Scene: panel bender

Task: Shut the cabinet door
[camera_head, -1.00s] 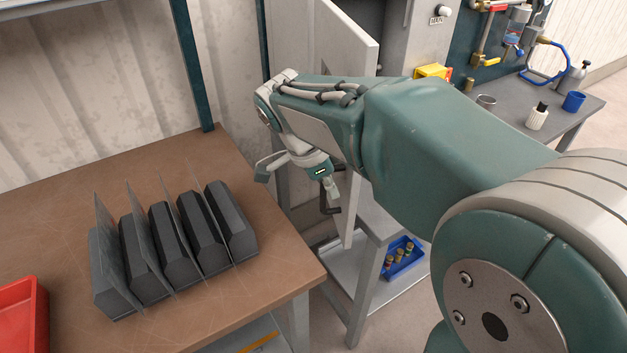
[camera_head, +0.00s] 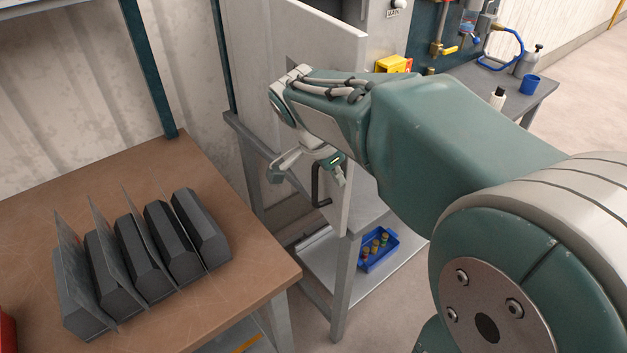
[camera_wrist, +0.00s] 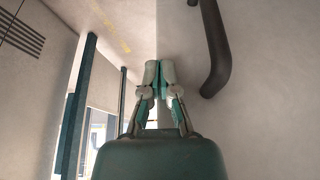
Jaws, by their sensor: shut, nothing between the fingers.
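The cabinet door (camera_head: 335,48) is a pale grey panel that stands open, its free edge towards me. A strip of dark cabinet interior (camera_head: 347,10) shows behind its top. A black bar handle (camera_head: 317,188) is on the door's left face; it also shows in the wrist view (camera_wrist: 218,55), right of the fingers. My gripper (camera_head: 340,177) is on the handle side, close to the handle. In the wrist view its fingertips (camera_wrist: 159,72) are together and empty, in front of a pale surface. I cannot tell whether they touch it. My arm hides part of the door and cabinet.
A brown workbench (camera_head: 225,262) with several dark blocks (camera_head: 145,255) stands at the left. Below the door is a grey stand with a blue bin (camera_head: 378,262) on its shelf. A grey table (camera_head: 530,92) with a blue cup (camera_head: 530,85) is at the back right.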

